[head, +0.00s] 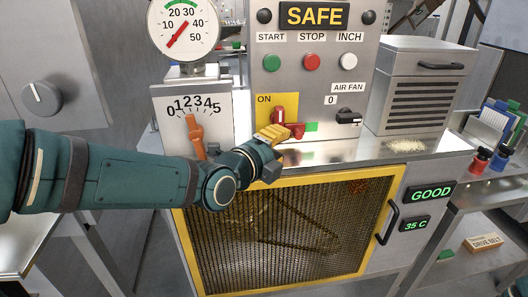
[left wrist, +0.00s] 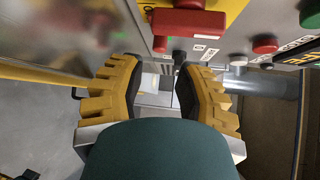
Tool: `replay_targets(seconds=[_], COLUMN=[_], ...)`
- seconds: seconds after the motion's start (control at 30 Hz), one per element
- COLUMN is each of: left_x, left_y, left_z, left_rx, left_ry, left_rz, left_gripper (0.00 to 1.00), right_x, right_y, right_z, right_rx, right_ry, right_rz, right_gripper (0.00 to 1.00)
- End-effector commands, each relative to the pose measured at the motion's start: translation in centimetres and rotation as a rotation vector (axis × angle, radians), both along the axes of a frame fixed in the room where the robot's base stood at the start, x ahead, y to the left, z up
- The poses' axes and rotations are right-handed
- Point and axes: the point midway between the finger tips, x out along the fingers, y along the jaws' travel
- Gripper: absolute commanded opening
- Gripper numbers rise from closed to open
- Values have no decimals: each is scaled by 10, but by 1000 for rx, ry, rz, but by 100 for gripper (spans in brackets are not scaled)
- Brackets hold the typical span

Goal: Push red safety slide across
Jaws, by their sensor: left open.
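The red safety slide (head: 298,131) sits low on the grey control panel, below the yellow ON plate and just left of a green patch. My left gripper (head: 272,136) has yellow ridged fingers and is just left of the slide, partly in front of the panel. In the left wrist view, the gripper (left wrist: 160,88) is open with nothing between its fingers. A large red block (left wrist: 187,24) shows beyond the fingertips there; I cannot tell whether it is the slide or the red switch. Whether a finger touches the slide cannot be told.
A red switch (head: 279,112) on the yellow plate (head: 264,103) is right above the gripper. An orange lever (head: 195,134) stands left of it, behind my forearm. A black air fan knob (head: 348,118) is to the right. A yellow-framed mesh door (head: 290,235) is below.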

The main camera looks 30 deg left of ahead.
Motion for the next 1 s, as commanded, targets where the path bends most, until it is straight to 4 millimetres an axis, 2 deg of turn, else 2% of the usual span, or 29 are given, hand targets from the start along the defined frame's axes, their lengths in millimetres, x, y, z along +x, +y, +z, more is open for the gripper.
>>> replay_targets(seconds=[0.2,0.4,1.0], left_x=[-31,-46,-48], left_y=[7,10,10], left_z=[5,7,7], left_rx=[1,0,0], left_ry=[-3,-2,-1], left_rz=[1,3,2], left_gripper=[34,34,34], right_x=[0,0,0], right_y=[0,0,0], right_z=[0,0,0], right_rx=[0,0,0], right_ry=[0,0,0], right_rz=[0,0,0], right_gripper=[47,47,47])
